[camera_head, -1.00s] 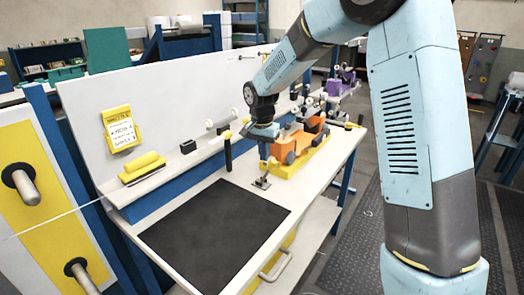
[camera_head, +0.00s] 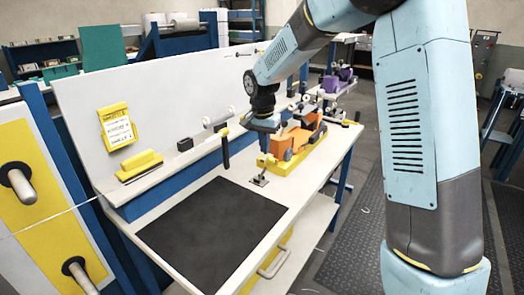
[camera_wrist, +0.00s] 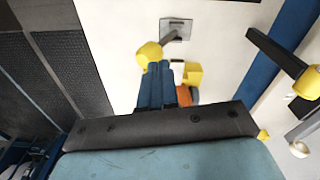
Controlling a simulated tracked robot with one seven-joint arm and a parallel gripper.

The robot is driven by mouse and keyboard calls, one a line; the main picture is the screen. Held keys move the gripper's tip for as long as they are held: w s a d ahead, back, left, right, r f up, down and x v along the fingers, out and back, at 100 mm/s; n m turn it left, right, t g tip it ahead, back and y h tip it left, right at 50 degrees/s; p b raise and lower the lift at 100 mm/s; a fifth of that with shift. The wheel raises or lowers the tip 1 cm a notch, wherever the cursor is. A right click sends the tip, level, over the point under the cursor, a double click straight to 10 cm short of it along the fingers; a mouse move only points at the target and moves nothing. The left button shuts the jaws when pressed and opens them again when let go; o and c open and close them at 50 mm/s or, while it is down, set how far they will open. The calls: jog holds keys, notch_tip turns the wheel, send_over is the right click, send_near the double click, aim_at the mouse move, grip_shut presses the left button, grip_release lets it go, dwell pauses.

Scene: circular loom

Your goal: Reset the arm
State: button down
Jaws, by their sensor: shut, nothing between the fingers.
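My arm reaches over the white workbench (camera_head: 300,197) from the right in the head view. My gripper (camera_head: 264,127) hangs in the air above the near end of the orange and yellow fixture (camera_head: 292,140). In the wrist view its blue fingers (camera_wrist: 157,84) are together, with nothing between them. A small yellow-ended lever (camera_head: 264,161) on a metal plate (camera_head: 259,181) stands just below the gripper. In the wrist view the lever's yellow end (camera_wrist: 148,53) shows just beyond the fingertips. The gripper appears clear of it.
A black mat (camera_head: 212,225) covers the near bench top. A black post (camera_head: 225,150) stands left of the gripper. A yellow block (camera_head: 139,167) sits on the ledge below the back panel (camera_head: 170,92). A purple device (camera_head: 338,82) stands farther along the bench.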

jog(key=s+d+r+n+t, duration=0.1)
jog(key=s+d+r, duration=0.3)
jog(key=r, duration=0.3)
jog(key=s+d+r, duration=0.3)
jog(key=s+r, duration=0.1)
jog(key=r, duration=0.3)
jog(key=s+d+n+t, duration=0.1)
jog(key=s+d, duration=0.3)
jog(key=s, duration=0.4)
jog(key=s+d+r+n+t, duration=0.1)
jog(key=s+d, duration=0.4)
jog(key=s, duration=0.3)
jog(key=s+d+n+t, duration=0.2)
jog(key=s+d, duration=0.2)
jog(key=s, duration=0.4)
jog(key=shift+s+d+r+y, duration=0.2)
jog(key=shift+s+d+y, duration=0.1)
jog(key=shift+d, duration=0.05)
